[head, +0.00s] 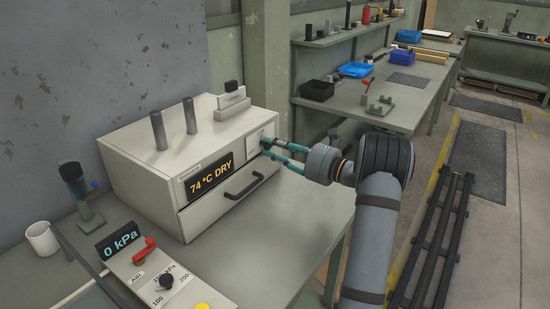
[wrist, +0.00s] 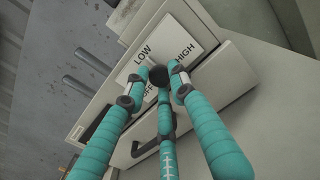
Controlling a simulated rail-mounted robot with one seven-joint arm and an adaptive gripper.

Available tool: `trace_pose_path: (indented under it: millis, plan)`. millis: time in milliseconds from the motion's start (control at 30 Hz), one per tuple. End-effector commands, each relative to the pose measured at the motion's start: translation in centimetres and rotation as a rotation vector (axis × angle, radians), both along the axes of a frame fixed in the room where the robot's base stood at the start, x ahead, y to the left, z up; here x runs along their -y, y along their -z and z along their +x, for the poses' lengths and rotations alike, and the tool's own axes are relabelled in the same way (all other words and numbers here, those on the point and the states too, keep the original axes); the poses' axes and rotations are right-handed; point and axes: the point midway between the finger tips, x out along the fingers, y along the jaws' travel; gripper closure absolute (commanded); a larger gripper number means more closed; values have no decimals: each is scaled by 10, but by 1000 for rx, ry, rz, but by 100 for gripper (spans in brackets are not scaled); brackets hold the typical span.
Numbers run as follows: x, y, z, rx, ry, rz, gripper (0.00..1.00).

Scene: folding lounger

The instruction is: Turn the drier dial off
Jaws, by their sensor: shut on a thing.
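The drier (head: 140,165) is a cream box on the bench, and its display (head: 208,181) reads 74 °C DRY. Its dial has a white plate (wrist: 158,48) marked LOW, HIGH and a partly hidden OFF. My gripper (head: 265,147) reaches the dial from the right, at the upper right of the drier's front. In the wrist view, my gripper (wrist: 166,76) is shut on the dark dial knob (wrist: 172,75), with fingertips on either side of it. The fingers hide part of the knob, and I cannot tell which mark it points to.
A dark drawer handle (head: 243,186) sticks out below the dial. A control panel with a 0 kPa display (head: 118,242), a red lever (head: 144,249) and a white cup (head: 41,238) stand at the left. The bench top (head: 300,240) right of the drier is clear.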

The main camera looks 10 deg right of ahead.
Motion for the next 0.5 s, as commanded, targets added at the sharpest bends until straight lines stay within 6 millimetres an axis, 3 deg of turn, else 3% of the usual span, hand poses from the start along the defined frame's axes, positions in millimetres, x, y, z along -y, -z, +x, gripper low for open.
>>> trace_pose_path:
  millis: [500]
  plan:
    - [0,7,0,338,0,-364,100]
